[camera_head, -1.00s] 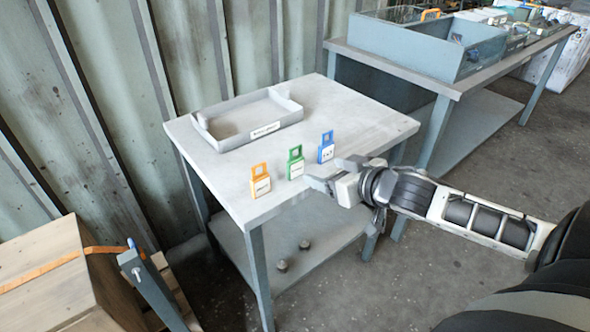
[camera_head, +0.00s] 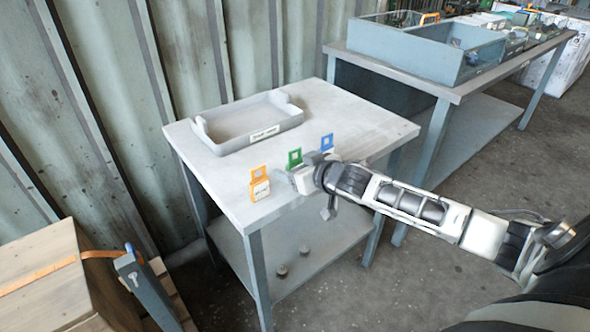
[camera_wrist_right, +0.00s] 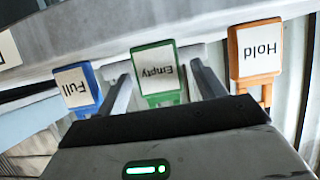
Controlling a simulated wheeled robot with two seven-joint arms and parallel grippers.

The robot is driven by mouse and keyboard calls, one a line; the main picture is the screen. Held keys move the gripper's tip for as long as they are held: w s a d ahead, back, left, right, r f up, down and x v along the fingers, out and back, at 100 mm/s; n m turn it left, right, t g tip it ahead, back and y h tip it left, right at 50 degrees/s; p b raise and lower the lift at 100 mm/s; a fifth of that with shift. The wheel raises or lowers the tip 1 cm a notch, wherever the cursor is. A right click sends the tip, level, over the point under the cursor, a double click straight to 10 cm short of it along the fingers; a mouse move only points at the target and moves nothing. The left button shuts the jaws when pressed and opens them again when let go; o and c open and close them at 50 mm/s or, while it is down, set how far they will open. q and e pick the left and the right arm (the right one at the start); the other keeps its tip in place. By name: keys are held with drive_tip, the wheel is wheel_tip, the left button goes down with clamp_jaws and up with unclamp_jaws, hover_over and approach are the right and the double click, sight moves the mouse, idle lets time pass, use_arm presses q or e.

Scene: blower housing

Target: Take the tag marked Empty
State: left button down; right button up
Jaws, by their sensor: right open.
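Three tags stand on the small grey table (camera_head: 235,187). The green tag marked Empty (camera_wrist_right: 156,72) is in the middle, and its loop shows in the head view (camera_head: 294,157). The orange tag marked Hold (camera_head: 259,184) also shows in the wrist view (camera_wrist_right: 257,55). The blue tag marked Full (camera_head: 327,141) shows in the wrist view too (camera_wrist_right: 77,90). My right gripper (camera_wrist_right: 160,85) is open, with its fingers on either side of the green tag, not closed on it. In the head view the hand hides the green tag's lower part. My left gripper is not in view.
A shallow grey tray (camera_head: 247,123) sits at the back of the table. A second bench (camera_head: 400,75) with a blue-grey bin (camera_head: 480,68) stands at the back right. A wooden crate (camera_head: 60,270) is at lower left. The table's front left is clear.

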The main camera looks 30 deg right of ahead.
drive_tip(key=shift+x, duration=1.15)
drive_tip(key=c, duration=1.1)
drive_tip(key=shift+o, duration=0.2)
